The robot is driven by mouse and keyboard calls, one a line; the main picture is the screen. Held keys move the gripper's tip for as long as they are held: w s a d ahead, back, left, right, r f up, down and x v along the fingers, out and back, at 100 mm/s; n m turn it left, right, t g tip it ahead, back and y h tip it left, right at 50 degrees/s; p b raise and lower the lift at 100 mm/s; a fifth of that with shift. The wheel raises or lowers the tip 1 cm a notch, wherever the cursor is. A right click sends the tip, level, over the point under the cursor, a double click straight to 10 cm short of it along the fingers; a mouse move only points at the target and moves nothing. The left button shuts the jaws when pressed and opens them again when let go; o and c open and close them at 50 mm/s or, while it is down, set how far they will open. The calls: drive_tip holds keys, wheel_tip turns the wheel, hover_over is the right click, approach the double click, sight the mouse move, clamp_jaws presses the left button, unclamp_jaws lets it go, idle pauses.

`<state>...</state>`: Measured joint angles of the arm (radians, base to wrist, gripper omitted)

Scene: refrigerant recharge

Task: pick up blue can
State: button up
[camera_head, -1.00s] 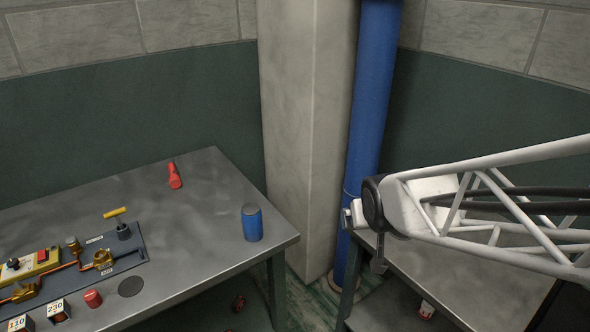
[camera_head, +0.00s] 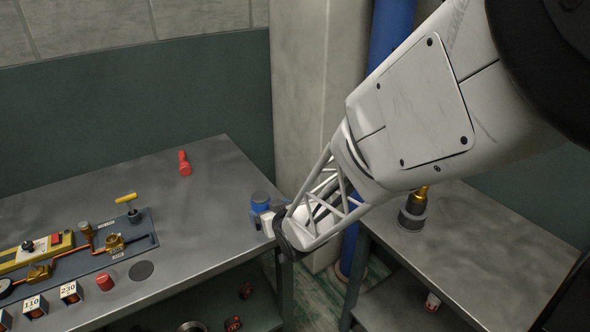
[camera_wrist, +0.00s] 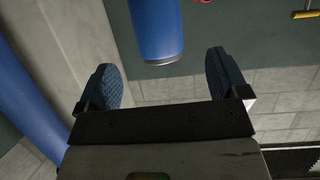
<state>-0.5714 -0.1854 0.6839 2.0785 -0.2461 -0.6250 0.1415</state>
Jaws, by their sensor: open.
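The blue can (camera_head: 261,200) stands upright near the right corner of the left metal table, partly hidden by my gripper in the head view. In the wrist view the blue can (camera_wrist: 156,28) is at the top middle, just beyond the fingertips and lined up with the gap between them. My gripper (camera_wrist: 160,62) is open, with a dark blue ribbed pad on each side and nothing between them. In the head view my gripper (camera_head: 266,222) is beside the can at the table edge, its fingers mostly hidden.
A red object (camera_head: 185,163) lies at the back of the left table (camera_head: 200,225). A panel with brass fittings (camera_head: 114,243), a yellow-handled tool (camera_head: 126,197), a red cap (camera_head: 105,282) and numbered boxes (camera_head: 71,292) are at left. A brass-topped black fitting (camera_head: 413,208) stands on the right table.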

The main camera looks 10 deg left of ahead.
sight(261, 203)
idle(0.3)
drive_tip(key=shift+x, duration=1.25)
drive_tip(key=shift+w, duration=0.15)
drive_tip(key=shift+x, duration=2.45)
drive_tip(key=shift+c, duration=0.2)
drive_tip(key=c, duration=1.1)
drive_tip(key=shift+c, duration=0.2)
drive_tip(key=shift+r, duration=0.1)
